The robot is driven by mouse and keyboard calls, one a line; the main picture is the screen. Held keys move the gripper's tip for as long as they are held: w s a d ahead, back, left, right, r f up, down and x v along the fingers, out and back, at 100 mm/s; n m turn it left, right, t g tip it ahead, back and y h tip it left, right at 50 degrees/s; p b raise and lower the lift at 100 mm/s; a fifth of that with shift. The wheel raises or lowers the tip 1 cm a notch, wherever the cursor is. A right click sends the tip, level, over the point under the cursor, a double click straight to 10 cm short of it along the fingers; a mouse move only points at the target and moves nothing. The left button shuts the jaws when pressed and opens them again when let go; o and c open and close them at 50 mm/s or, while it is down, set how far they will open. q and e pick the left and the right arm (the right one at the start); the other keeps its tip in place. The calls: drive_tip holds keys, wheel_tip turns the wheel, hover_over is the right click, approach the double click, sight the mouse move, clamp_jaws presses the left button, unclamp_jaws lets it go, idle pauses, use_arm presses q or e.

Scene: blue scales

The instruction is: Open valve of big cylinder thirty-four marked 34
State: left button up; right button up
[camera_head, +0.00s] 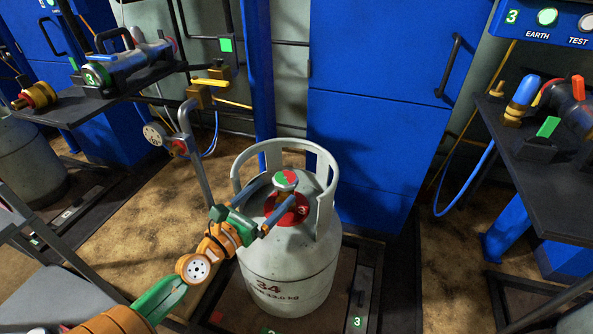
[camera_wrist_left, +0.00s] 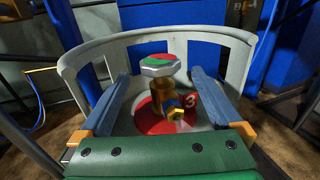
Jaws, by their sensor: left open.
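The big grey cylinder (camera_head: 285,270) marked 34 stands upright on a low dark platform. Its valve knob (camera_head: 286,179), red and green on top with a pale rim, sits inside the collar; the wrist view also shows this knob (camera_wrist_left: 160,64) on a brass stem. A red disc (camera_wrist_left: 155,118) marked 3 surrounds the stem base. My left gripper (camera_head: 279,191) reaches in through the collar's open side. Its two blue fingers are open, one on each side of the valve, with visible gaps to the knob in the wrist view. My right gripper is not in view.
The collar (camera_head: 328,190) rises around the valve. A dark shelf (camera_head: 110,95) with instruments is at upper left, another shelf (camera_head: 560,165) at right. A grey bent pipe (camera_head: 196,150) stands left of the cylinder. Blue cabinets (camera_head: 375,120) stand close behind.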

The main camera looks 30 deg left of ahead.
sight(293, 173)
use_arm(q)
drive_tip(key=shift+w+r, duration=0.2)
drive_tip(key=shift+w, duration=0.2)
drive_tip(key=w, duration=0.4)
drive_tip(key=shift+w+d+f+p, duration=0.1)
drive_tip(key=shift+w+p, duration=0.25)
drive_tip(key=shift+p, duration=0.05)
drive_tip(key=shift+w, duration=0.55)
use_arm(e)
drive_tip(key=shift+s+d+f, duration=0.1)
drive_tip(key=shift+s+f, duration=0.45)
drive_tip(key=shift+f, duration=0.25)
